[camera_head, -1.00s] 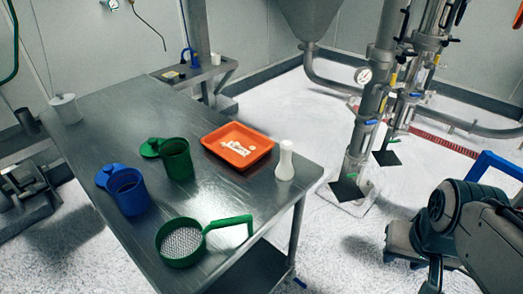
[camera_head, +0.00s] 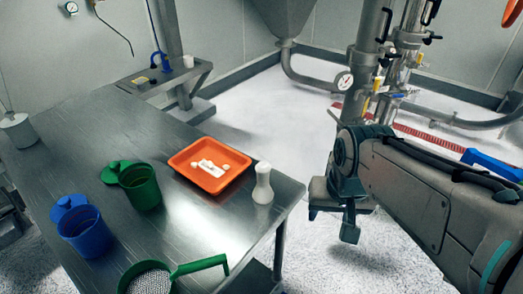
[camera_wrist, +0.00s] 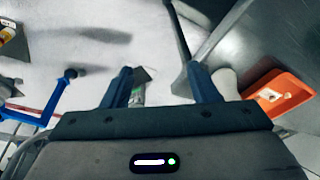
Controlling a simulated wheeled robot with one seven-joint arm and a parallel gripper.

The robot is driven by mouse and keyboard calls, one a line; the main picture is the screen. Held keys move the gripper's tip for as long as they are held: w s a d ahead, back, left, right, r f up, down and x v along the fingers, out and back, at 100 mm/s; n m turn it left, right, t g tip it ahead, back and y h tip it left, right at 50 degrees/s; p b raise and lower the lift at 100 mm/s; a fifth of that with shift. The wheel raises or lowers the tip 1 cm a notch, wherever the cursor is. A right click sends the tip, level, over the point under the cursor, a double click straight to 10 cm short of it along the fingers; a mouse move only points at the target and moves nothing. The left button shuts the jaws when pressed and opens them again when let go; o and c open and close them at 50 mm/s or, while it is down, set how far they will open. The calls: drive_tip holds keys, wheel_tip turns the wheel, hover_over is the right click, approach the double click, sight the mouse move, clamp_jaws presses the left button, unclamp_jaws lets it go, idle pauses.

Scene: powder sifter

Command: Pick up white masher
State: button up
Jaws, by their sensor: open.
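The white masher (camera_head: 263,185) stands upright on the metal table near its right edge, beside the orange tray. In the wrist view the white masher (camera_wrist: 228,82) shows partly behind my right-hand finger, left of the tray. My gripper (camera_head: 335,214) is to the right of the masher, beyond the table edge and over the floor. In the wrist view my gripper (camera_wrist: 160,76) has its two blue fingers spread, with nothing held between them.
The orange tray (camera_head: 238,158) holds white pieces. A green cup (camera_head: 141,188), a blue cup (camera_head: 88,234) and a green-handled sieve (camera_head: 148,280) are on the table (camera_head: 110,125). A white lidded pot (camera_head: 18,130) stands far left. Pipes (camera_head: 372,60) rise behind my arm.

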drive_tip(key=w+a+r+m+g+p, duration=0.1)
drive_tip(key=w+a+r+m+p, duration=0.1)
drive_tip(key=w+a+r+m, duration=0.5)
drive_tip(key=r+m+g+p, duration=0.1)
drive_tip(key=m+g, duration=0.1)
drive_tip(key=m, duration=0.2)
hover_over(263, 164)
drive_tip(key=f, duration=0.8)
drive_tip(key=shift+s+d, duration=0.15)
drive_tip(key=shift+s, duration=0.05)
drive_tip(key=shift+w+f+p, duration=0.1)
drive_tip(key=shift+f+p, duration=0.35)
drive_tip(key=shift+f, duration=2.1)
clamp_jaws()
